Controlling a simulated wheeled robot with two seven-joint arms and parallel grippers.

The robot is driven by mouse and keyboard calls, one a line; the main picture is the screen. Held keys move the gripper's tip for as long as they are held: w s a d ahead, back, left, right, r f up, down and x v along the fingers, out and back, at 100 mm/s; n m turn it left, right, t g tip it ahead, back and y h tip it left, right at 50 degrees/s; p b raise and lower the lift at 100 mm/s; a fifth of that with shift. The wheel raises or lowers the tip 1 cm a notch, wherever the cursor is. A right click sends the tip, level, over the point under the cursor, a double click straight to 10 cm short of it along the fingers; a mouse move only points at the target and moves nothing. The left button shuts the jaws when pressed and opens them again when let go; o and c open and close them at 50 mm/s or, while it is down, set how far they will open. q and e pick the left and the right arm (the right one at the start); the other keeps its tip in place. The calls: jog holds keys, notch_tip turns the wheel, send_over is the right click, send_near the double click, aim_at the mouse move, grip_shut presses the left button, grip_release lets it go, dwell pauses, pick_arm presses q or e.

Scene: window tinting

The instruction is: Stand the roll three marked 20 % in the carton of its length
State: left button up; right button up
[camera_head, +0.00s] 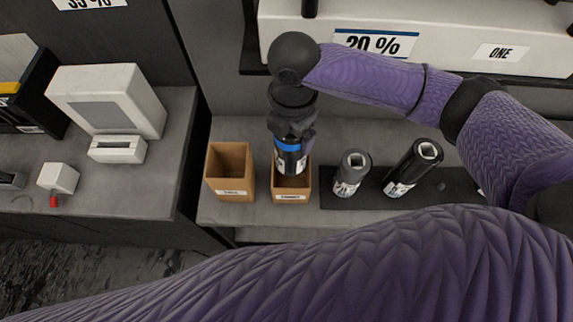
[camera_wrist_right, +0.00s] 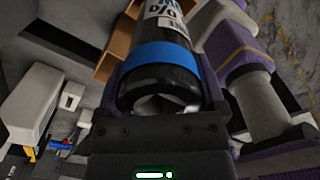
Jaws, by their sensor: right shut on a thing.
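My right gripper (camera_head: 293,132) is shut on a dark roll (camera_head: 290,162) with a blue band, held roughly upright. The roll also shows in the right wrist view (camera_wrist_right: 160,75), with a white label partly reading "%"; its far end is cut off there. In the head view its lower end is over the opening of the smaller carton (camera_head: 291,196). I cannot tell whether it is inside or just above. A taller brown carton (camera_head: 230,190) stands to the left, empty as far as I see. Carton labels are too small to read surely. My left gripper is out of view.
A sign reading "20 %" (camera_head: 375,42) is on the shelf behind. A white machine (camera_head: 108,98) sits on the left counter.

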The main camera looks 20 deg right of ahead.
aim_at(291, 167)
pick_arm(q)
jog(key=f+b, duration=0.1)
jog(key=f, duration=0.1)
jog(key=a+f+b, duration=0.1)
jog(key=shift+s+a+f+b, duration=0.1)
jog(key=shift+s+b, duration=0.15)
jog(key=shift+b, duration=0.1)
pick_arm(e)
notch_tip(291, 167, down, 13)
jog(key=shift+s+f, duration=0.1)
jog(key=shift+f, duration=0.1)
jog(key=shift+f, duration=0.15)
jog(key=o, duration=1.3)
jog(key=shift+c, duration=0.2)
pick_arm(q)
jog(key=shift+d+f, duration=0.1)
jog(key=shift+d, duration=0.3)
pick_arm(e)
notch_tip(291, 167, up, 12)
jog(key=p, duration=0.3)
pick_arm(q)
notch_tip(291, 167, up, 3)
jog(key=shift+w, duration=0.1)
